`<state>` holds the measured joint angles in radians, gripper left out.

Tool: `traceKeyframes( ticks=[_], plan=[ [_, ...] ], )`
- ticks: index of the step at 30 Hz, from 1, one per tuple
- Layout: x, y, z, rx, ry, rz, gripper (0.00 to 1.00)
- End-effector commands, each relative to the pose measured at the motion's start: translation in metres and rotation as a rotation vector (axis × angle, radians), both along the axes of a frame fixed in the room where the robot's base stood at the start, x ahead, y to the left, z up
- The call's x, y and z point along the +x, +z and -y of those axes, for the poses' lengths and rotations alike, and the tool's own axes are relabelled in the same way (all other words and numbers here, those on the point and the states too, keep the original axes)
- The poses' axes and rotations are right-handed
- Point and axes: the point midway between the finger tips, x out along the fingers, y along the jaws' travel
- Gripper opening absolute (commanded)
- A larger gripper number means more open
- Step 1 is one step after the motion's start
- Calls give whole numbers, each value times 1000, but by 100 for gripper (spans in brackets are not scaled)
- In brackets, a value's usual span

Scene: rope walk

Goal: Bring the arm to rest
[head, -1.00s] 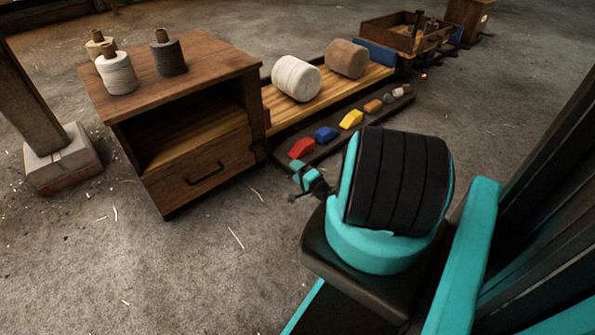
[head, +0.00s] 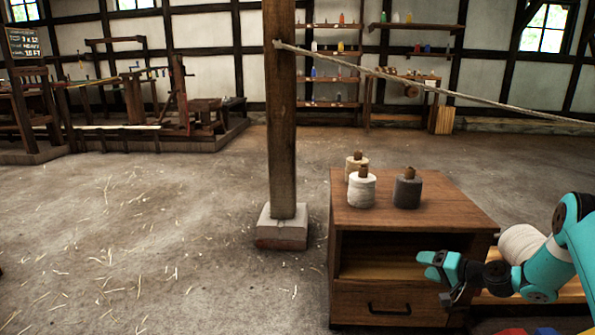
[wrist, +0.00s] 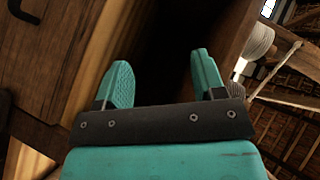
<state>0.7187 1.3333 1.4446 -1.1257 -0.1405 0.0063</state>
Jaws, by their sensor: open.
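My gripper (head: 432,265) is teal and black. In the head view it is at the lower right, in front of the wooden cabinet (head: 425,215) and near its open shelf. In the wrist view my gripper (wrist: 158,85) shows two teal fingers held apart with nothing between them. The dark opening of the cabinet (wrist: 60,65) lies beyond the fingers. The wrist view is tilted.
Cream, white (head: 362,188) and dark grey (head: 407,190) spools stand on the cabinet top. A wooden post (head: 281,120) on a stone base (head: 282,228) stands left of it. A rope (head: 430,85) runs from the post to the right.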

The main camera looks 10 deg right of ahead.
Motion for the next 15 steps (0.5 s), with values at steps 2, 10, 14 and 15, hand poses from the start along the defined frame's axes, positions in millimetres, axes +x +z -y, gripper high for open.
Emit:
traceKeyframes(
  ticks=[2,10,14,15],
  plan=[
    [9,50,-48,-70,131,-30,63],
    [-38,178,-198,-304,506,-143,63],
    [-94,228,-258,-422,663,-189,63],
    [-115,241,-274,-458,708,-203,63]
  ],
)
